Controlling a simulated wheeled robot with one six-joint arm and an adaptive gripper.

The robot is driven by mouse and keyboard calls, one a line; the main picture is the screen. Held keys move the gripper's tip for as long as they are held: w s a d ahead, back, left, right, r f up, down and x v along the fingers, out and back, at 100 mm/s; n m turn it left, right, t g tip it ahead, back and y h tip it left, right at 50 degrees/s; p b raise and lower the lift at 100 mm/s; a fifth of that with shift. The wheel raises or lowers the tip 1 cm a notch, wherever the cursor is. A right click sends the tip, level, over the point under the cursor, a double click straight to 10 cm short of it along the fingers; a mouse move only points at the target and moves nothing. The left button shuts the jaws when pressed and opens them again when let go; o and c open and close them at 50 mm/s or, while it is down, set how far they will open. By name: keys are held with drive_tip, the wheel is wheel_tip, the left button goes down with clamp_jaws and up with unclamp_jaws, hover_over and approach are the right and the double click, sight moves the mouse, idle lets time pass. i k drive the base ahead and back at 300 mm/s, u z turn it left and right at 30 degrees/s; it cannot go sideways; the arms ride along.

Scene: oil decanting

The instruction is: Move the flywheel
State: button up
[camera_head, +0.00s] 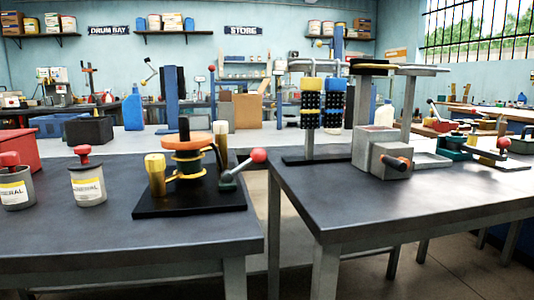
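A machine with an orange disc (186,140) on top stands on a black base plate (150,210) on the left table. A black post rises through the disc, and a yellow ringed part sits under it. A brass-coloured cylinder (155,174) stands at its left and a lever with a red ball (258,156) at its right. I cannot tell for sure which disc is the flywheel. My gripper is not in view.
Two labelled cans with red tops (88,185) stand on the left table (90,240). A narrow gap separates it from the right table (400,215). There, a grey box with an orange knob (385,155) and a rack with black and blue parts (322,105) stand toward the back.

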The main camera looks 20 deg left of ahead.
sight(185, 140)
drive_tip(key=u, duration=1.35)
drive_tip(key=k, duration=0.7)
drive_tip(key=u, duration=1.6)
drive_tip(key=i, duration=1.15)
drive_tip(key=z, duration=2.45)
